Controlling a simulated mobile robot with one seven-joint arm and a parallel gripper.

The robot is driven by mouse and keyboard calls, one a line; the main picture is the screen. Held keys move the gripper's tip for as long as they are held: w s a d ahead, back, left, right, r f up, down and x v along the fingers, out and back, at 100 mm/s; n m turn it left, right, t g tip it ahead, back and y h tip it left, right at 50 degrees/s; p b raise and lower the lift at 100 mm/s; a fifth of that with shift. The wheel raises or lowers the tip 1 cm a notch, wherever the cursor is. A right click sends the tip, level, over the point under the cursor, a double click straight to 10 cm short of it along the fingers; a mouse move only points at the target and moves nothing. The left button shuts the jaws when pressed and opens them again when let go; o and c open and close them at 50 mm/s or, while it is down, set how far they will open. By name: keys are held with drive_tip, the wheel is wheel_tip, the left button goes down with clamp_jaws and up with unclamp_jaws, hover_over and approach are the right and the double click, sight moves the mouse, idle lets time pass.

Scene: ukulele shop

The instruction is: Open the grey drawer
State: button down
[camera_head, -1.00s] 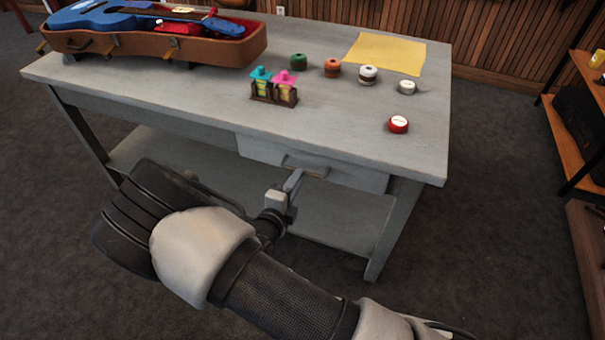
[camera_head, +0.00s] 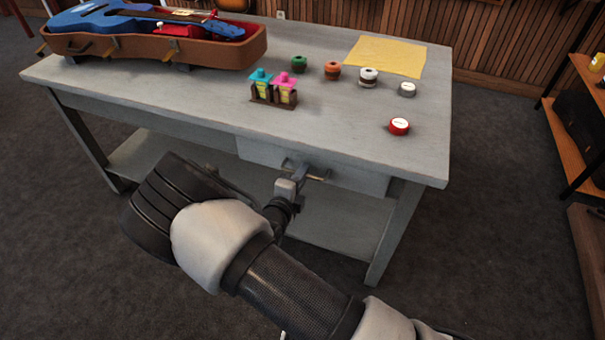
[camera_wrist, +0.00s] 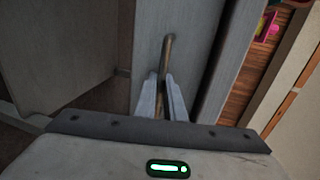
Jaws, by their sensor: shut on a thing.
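The grey drawer (camera_head: 357,179) sits under the top of the grey table and looks shut, its front close to the table's side. Its brass-coloured bar handle (camera_head: 318,178) sticks out from the front; it also shows in the wrist view (camera_wrist: 168,48). My gripper (camera_head: 300,174) is at the left part of the handle. In the wrist view, the two fingers of my gripper (camera_wrist: 161,92) are closed around the handle's bar, hiding its nearer part.
The table (camera_head: 200,95) bears a brown case (camera_head: 215,55) with a blue ukulele (camera_head: 110,20), two small bottles in a rack (camera_head: 272,100) and several round pots, including a red one (camera_head: 399,127). A shelf (camera_head: 580,125) stands at the right. Floor in front is clear.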

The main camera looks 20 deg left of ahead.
drive_tip(key=f+p+v, duration=0.2)
drive_tip(key=v, duration=1.1)
drive_tip(key=s+f+p+v, duration=0.1)
drive_tip(key=f+p+v, duration=0.2)
drive_tip(key=v, duration=1.1)
drive_tip(key=shift+s+a+f, duration=0.2)
drive_tip(key=c, duration=2.1)
unclamp_jaws()
